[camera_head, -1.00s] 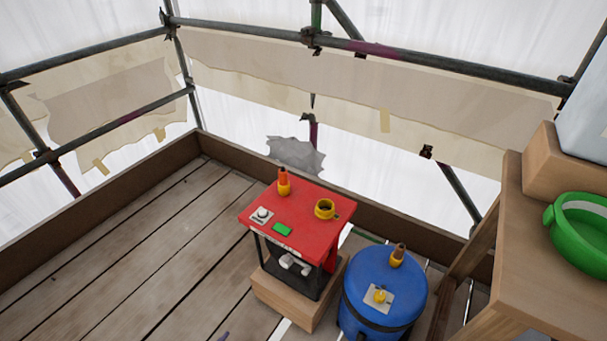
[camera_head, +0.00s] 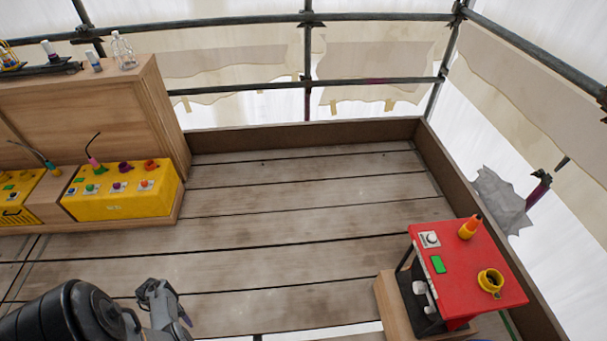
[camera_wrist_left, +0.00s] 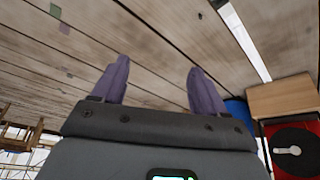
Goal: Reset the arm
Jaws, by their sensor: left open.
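My left gripper (camera_wrist_left: 151,88) shows in the left wrist view with its two purple fingers spread apart and nothing between them. Beyond the fingers are wooden planks. In the head view my left arm comes in at the bottom left, with the gripper (camera_head: 182,318) low in the picture, over the plank floor and apart from any object. Its fingers are mostly hidden there. My right gripper is in neither view.
A red-topped machine (camera_head: 465,270) stands on a wooden block (camera_head: 392,300) at the right. A yellow control box (camera_head: 122,195) sits on a wooden cabinet ledge at the left. Glass bottles (camera_head: 123,52) stand on the cabinet top. The plank floor (camera_head: 300,210) between them is clear.

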